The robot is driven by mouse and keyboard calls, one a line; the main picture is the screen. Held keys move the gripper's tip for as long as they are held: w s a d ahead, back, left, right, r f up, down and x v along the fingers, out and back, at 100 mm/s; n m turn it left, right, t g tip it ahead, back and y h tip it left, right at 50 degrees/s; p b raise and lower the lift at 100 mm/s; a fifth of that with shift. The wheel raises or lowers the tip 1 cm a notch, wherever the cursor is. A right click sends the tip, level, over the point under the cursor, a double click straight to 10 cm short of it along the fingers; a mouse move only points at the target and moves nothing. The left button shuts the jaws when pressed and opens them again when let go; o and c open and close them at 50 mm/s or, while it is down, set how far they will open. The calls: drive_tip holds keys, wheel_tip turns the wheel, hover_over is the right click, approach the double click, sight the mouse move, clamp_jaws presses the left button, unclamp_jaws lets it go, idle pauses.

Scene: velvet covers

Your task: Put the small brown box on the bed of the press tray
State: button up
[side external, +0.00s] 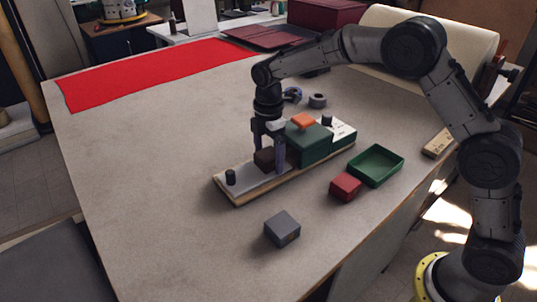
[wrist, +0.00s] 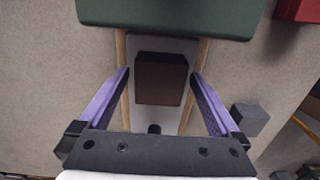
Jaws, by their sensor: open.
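The small brown box (side external: 265,158) sits on the grey bed of the press tray (side external: 243,180), beside the green block. In the wrist view the brown box (wrist: 161,82) stands on the bed between the two wooden side rails. My gripper (side external: 268,165) is down over the tray with a finger on either side of the box. In the wrist view the gripper (wrist: 160,80) has its purple fingers apart, with a gap between each finger and the box. The box's underside is hidden.
A green block (side external: 308,143) with an orange top stands on the tray behind the box, and a black knob (side external: 230,177) at its near end. A grey box (side external: 282,229), a red box (side external: 345,187) and a green open tray (side external: 376,166) lie nearby.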

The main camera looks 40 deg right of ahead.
sight(269, 154)
wheel_tip(269, 154, up, 12)
drive_tip(key=s+d+r+m+t, duration=0.1)
drive_tip(key=s+d+r+m, duration=0.15)
drive_tip(key=s+r, duration=0.3)
drive_tip(key=s+d+r+m+t, duration=0.25)
drive_tip(key=s+m, duration=0.35)
drive_tip(key=s, duration=0.5)
drive_tip(key=s+d+f+m+t, duration=0.1)
drive_tip(key=s+f+m, duration=0.2)
drive_tip(key=s, duration=0.5)
drive_tip(key=s+d+f+m+t, duration=0.1)
drive_tip(key=s+f+m, duration=0.3)
drive_tip(key=s, duration=0.4)
drive_tip(key=shift+s+d+m, duration=0.25)
drive_tip(key=shift+d+m, duration=0.25)
drive_tip(key=shift+m, duration=0.35)
